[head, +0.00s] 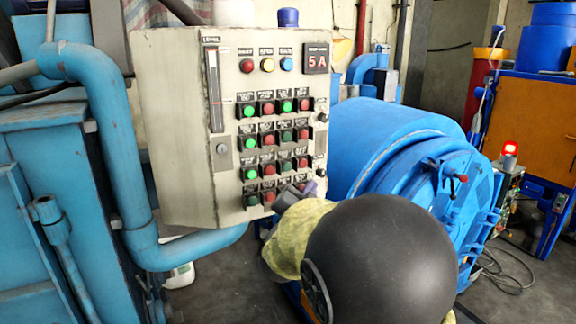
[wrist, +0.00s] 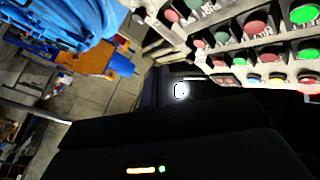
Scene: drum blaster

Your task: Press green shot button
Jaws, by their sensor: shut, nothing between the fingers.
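A grey control panel (head: 180,110) stands upright in the head view with rows of green and red buttons. Bright green buttons run down its left column, such as a lower one (head: 250,173); duller green ones sit farther right. The labels are too small to read, so I cannot tell which is the shot button. My gripper (head: 289,196) is shut and empty in front of the panel's lower right, covering part of the bottom row. I cannot tell whether it touches a button. The wrist view shows green (wrist: 303,14) and red (wrist: 256,27) buttons at the upper right.
Light-blue pipes (head: 110,120) pass left of the panel. A large blue drum (head: 390,140) stands close on the right. A lit red lamp (head: 510,149) is farther right. Grey floor (head: 225,285) is open below the panel. My arm hides part of the drum's lower side.

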